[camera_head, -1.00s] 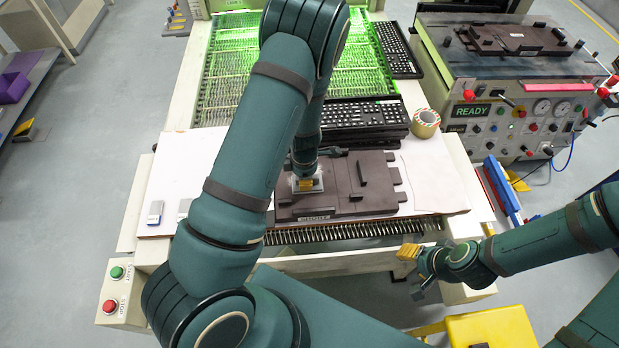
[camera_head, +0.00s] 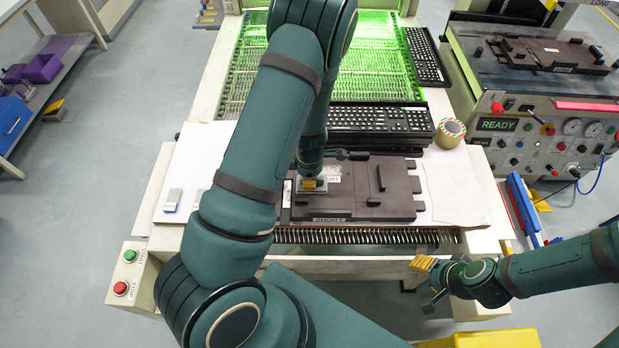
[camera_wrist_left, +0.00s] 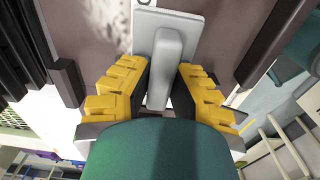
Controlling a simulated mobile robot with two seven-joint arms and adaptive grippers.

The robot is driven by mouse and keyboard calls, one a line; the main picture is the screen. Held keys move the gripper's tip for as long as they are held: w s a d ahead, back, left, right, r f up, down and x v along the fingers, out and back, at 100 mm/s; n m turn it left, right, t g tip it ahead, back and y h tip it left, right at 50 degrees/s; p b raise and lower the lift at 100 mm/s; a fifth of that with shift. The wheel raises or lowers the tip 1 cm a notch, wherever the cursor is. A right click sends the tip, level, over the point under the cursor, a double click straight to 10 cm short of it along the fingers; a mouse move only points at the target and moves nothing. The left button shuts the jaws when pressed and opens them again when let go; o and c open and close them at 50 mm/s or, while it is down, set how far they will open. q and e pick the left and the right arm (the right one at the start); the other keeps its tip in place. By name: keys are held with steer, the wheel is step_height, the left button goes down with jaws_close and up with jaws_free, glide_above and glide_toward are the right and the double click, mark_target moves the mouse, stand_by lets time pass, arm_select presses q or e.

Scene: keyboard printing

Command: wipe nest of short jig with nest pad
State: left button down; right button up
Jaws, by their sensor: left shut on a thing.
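The short jig (camera_head: 350,200) is a dark brown plate with raised blocks, lying on the white worktop. A label on its front edge appears to read SHORT. My left gripper (camera_head: 312,184) is shut on the handle of the nest pad (camera_head: 303,189), a light grey flat pad. The pad is at the left part of the jig's top; I cannot tell whether it presses on it. In the left wrist view the yellow fingers flank the pad's grey handle (camera_wrist_left: 165,52), and the plate lies beyond. My right gripper (camera_head: 428,284) is open and empty, off the worktop's front edge.
Another grey-and-blue pad (camera_head: 172,200) lies at the worktop's left. Black keyboards (camera_head: 375,118) are stacked behind the jig, with a tape roll (camera_head: 450,132) to their right. Paper (camera_head: 455,190) lies right of the jig. A machine reading READY (camera_head: 540,130) stands at right.

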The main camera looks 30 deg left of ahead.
mark_target(327, 183)
arm_select(q)
steer(key=shift+w+d+r+p, duration=0.1)
steer(key=shift+w+d+p, duration=0.25)
steer(key=shift+d, duration=0.35)
steer(key=shift+w+d+p, duration=0.25)
steer(key=shift+w+d, duration=0.2)
steer(key=shift+d, duration=0.3)
steer(key=shift+w+d+p, duration=0.2)
steer(key=shift+w+d, duration=0.25)
steer(key=shift+d, duration=0.25)
steer(key=shift+w+d+p, duration=0.6)
steer(key=shift+w+d, duration=0.1)
steer(key=shift+d, duration=0.35)
steer(key=shift+w+d, duration=0.4)
steer(key=shift+d, duration=0.25)
steer(key=shift+w+d, duration=0.35)
steer(key=shift+d, duration=0.25)
step_height(327, 183, up, 8)
